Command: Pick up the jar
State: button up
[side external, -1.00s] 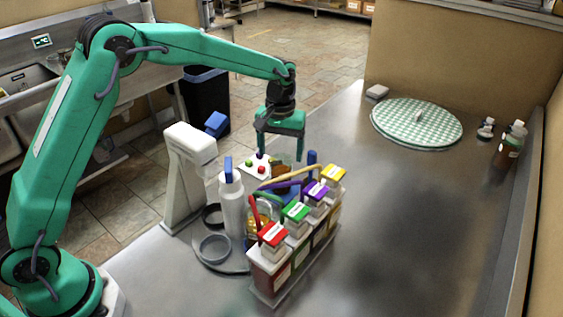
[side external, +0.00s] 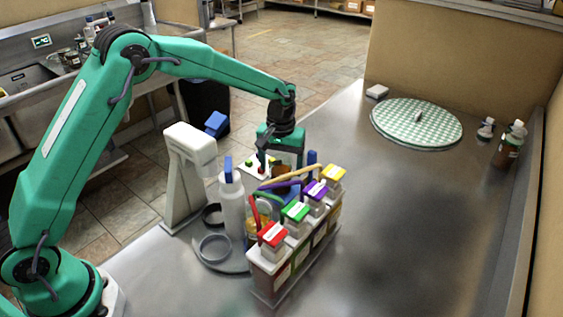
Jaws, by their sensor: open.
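A glass jar with brown contents (side external: 286,159) stands behind the row of coloured-lidded containers. It is partly hidden by my gripper and by the sticks in front. My gripper (side external: 281,156) points down, open, with its fingers around the upper part of this jar as seen from here. I cannot tell whether the fingers touch it. A second, yellowish jar (side external: 258,226) stands nearer, between the white bottle and the rack, mostly hidden.
A rack (side external: 290,282) of containers with red, green, purple and yellow lids stands in front. A white bottle (side external: 231,207) and a white stand (side external: 184,180) are at left. The counter's right side is clear up to a checked round cloth (side external: 415,124).

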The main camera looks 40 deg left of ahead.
jog(key=shift+f, duration=1.55)
jog(key=shift+c, duration=0.3)
jog(key=c, duration=1.2)
jog(key=shift+r, duration=0.1)
notch_tip(320, 180, up, 10)
